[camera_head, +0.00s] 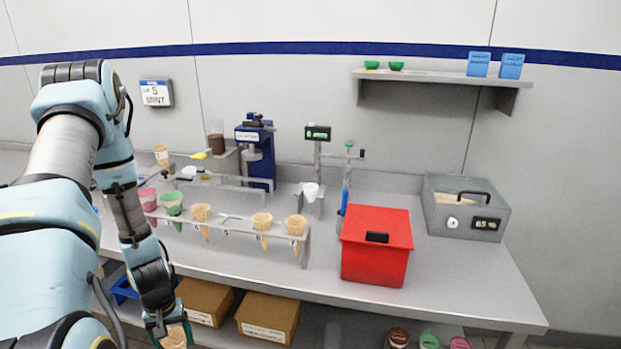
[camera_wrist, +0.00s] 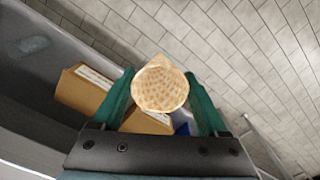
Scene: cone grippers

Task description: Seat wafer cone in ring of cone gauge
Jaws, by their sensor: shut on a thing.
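My gripper (camera_head: 172,328) hangs low in front of the counter at the bottom left of the head view. It is shut on a tan wafer cone (camera_wrist: 160,88), held between the two green fingers. The cone also shows at the bottom edge of the head view (camera_head: 175,340), partly cut off. In the wrist view its wide end faces the camera. A post with a small green-lit display (camera_head: 317,133) and a white cone-shaped piece (camera_head: 310,191) stands at mid-counter. It may be the cone gauge, but I cannot tell surely; no empty ring shows clearly.
A rack (camera_head: 280,233) along the counter's front holds wafer cones (camera_head: 262,221), a green cone (camera_head: 172,203) and a pink one. A red box (camera_head: 376,246) stands right of it, a grey box (camera_head: 466,207) further right. Cardboard boxes (camera_head: 267,317) sit below. The counter's right front is clear.

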